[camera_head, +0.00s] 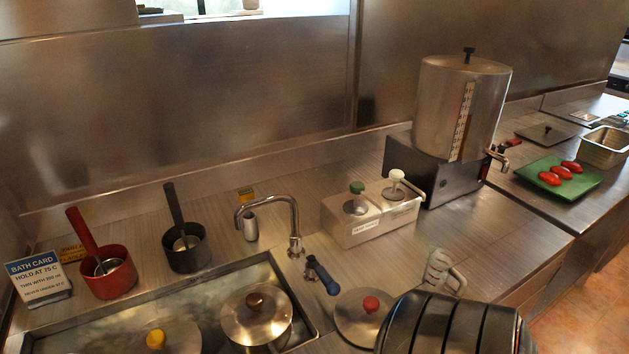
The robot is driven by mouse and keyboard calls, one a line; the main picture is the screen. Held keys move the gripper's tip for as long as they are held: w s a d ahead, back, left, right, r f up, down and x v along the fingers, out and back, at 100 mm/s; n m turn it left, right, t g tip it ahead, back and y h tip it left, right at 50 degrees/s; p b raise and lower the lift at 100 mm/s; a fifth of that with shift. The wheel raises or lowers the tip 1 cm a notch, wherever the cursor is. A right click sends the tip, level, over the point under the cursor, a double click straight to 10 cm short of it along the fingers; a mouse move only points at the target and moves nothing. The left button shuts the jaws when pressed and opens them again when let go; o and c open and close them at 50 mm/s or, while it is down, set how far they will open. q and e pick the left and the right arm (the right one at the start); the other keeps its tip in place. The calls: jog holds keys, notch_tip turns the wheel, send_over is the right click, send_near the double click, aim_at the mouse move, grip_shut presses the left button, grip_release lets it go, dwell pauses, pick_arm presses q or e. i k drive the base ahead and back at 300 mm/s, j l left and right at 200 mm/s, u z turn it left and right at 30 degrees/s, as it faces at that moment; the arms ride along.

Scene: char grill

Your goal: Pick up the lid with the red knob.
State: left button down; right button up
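The lid with the red knob (346,312) lies flat on the steel counter, right of the sink basin. It is a round metal lid, and its red knob (371,304) points up. Its right edge is partly hidden behind a large dark rounded part, which seems to be my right arm. A grey part beyond that arm seems to be my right gripper (441,271), to the right of the lid and apart from the knob. I cannot make out its fingers clearly. My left gripper is not in view.
A pot with a brown-knobbed lid (256,316) and a yellow-knobbed lid (168,338) are in the sink. A blue-handled tool (321,275) and the faucet (294,240) stand just behind the red-knobbed lid. A pump dispenser box (370,226) stands farther back.

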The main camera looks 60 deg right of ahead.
aim_at(360, 313)
jog(key=k+l+z, duration=0.15)
jog(key=z, duration=1.8)
